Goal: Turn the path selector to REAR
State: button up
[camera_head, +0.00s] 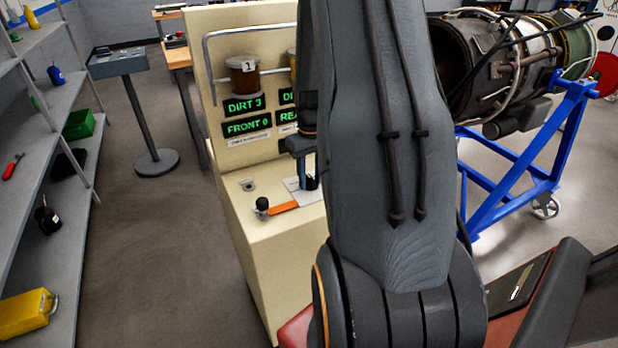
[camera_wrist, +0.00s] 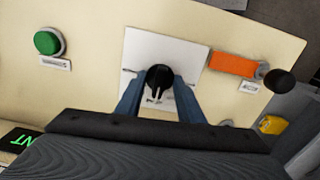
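The path selector looks to be the black knob (camera_wrist: 158,76) with a pointer on a white plate (camera_wrist: 190,50), in the wrist view. My gripper (camera_wrist: 159,88) has its two blue fingers on either side of this knob. Whether they press on it or only stand around it I cannot tell. The plate's lettering is unreadable. In the head view my gripper (camera_head: 308,170) is over the panel's white plate (camera_head: 303,193), mostly behind my arm, and the knob is hidden there. Lit FRONT (camera_head: 247,127) and partly covered REAR (camera_head: 287,116) displays stand on the upright panel.
An orange lever (camera_wrist: 232,64) with a black ball end (camera_wrist: 279,82) lies close beside the plate. A green button (camera_wrist: 47,42) is on the other side. The cream console (camera_head: 250,245) stands between a grey shelf (camera_head: 60,130) and a turbine on a blue stand (camera_head: 565,140).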

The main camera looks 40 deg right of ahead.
aim_at(311, 178)
jog(key=shift+o, duration=0.6)
jog(key=shift+r, duration=0.1)
jog(key=shift+r+p, duration=1.95)
jog(key=shift+r, duration=0.5)
jog(key=shift+n+t, duration=0.4)
jog(key=shift+n, duration=0.1)
jog(key=a+r+b, duration=0.1)
jog(key=a, duration=0.4)
jog(key=a+r+b, duration=0.1)
jog(key=a, duration=0.4)
jog(key=s+a+r, duration=0.1)
jog(key=a, duration=0.4)
jog(key=shift+s+a+r+b, duration=0.1)
jog(key=shift+a+r+b, duration=0.1)
jog(key=shift+a+b, duration=0.2)
jog(key=s+a+b, duration=0.2)
jog(key=s+a, duration=0.6)
jog(key=a, duration=0.4)
jog(key=shift+a+r+n+t, duration=0.3)
jog(key=shift+r+n, duration=0.1)
jog(key=shift+r, duration=0.05)
